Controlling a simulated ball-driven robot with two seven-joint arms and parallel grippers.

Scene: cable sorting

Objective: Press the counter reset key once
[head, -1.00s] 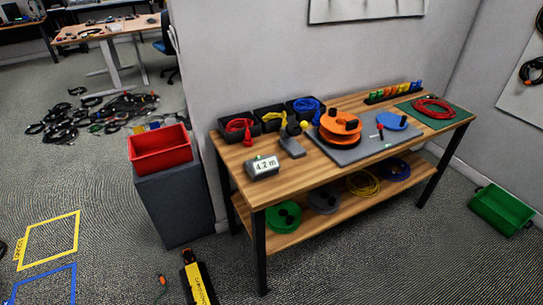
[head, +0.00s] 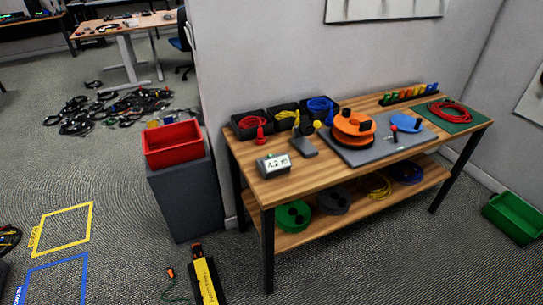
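The counter (head: 274,165) is a small grey box with a white display reading about 4.2 m. It stands at the front left of the wooden workbench (head: 320,171). A small green spot, which may be the reset key (head: 270,156), shows on its top edge; it is too small to tell for sure. Neither of my grippers is in view.
A red bin (head: 172,146) stands on a grey cabinet (head: 182,202) left of the bench. An orange reel (head: 353,128) sits on a grey mat behind the counter's right. A yellow-topped floor object (head: 205,280) lies in front. A green crate (head: 510,218) is at right.

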